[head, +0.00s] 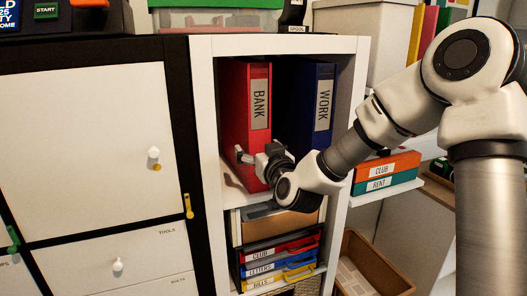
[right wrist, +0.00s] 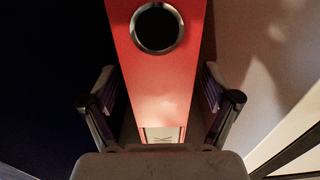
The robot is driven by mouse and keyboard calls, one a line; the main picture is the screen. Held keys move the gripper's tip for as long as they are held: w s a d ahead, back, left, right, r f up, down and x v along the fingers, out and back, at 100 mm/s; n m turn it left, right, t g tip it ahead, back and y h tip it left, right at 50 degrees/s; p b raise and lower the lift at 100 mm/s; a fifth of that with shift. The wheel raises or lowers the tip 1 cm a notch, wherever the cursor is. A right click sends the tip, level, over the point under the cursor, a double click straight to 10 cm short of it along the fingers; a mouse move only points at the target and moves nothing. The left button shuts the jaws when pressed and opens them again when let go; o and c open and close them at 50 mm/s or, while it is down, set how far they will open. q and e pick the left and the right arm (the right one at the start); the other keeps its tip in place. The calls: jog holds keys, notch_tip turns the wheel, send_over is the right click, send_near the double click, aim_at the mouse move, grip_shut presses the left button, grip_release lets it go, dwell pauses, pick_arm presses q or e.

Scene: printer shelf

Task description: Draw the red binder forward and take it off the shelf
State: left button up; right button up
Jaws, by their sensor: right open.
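The red binder (head: 233,110), labelled BANK, stands upright at the left of the white shelf's upper compartment. In the right wrist view, its red spine (right wrist: 157,85) has a round metal-rimmed hole at the top and part of a label at the bottom. My right gripper (head: 258,157) is at the lower part of the spine. In the right wrist view the open gripper (right wrist: 160,92) has one finger on each side of the spine. A gap shows beside each finger; whether either touches is unclear. My left gripper is out of view.
A blue binder (head: 304,85), labelled WORK, stands just right of the red one. The shelf's left wall (head: 204,110) is close to the red binder. Labelled trays (head: 282,247) sit below. Orange and teal boxes (head: 387,166) are on a side shelf.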

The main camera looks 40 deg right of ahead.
jog(key=x, duration=0.3)
jog(key=shift+w+p, duration=0.25)
jog(key=shift+p, duration=0.05)
